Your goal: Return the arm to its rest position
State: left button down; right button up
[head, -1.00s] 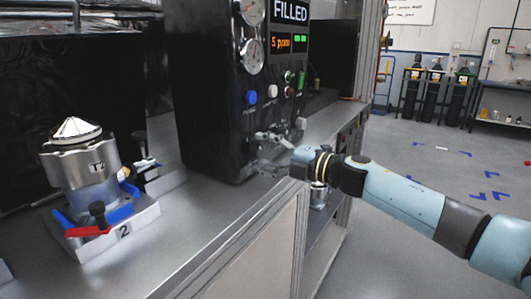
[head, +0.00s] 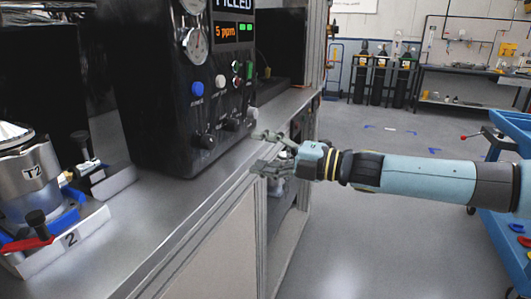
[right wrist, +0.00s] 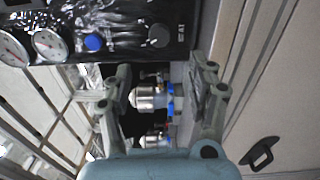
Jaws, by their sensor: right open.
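My right arm reaches in from the right in the head view, with its light blue links nearly level. My right gripper (head: 268,150) is open and empty, at the front edge of the steel bench, to the right of the black control panel (head: 165,100). In the right wrist view its two fingers (right wrist: 160,105) stand wide apart with nothing between them. Beyond them, metal housings (right wrist: 146,97) show in the gap. My left gripper is not in view.
A metal housing marked T2 (head: 28,180) sits in a fixture marked 2 (head: 72,240) at the left of the bench (head: 150,215). A blue cart (head: 512,215) stands at the right edge. Gas cylinders (head: 380,75) stand far back. The floor between is open.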

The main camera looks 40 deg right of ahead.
jog(key=shift+s+d, duration=0.15)
jog(key=shift+s, duration=0.1)
dwell(0.3)
jog(key=shift+f, duration=0.1)
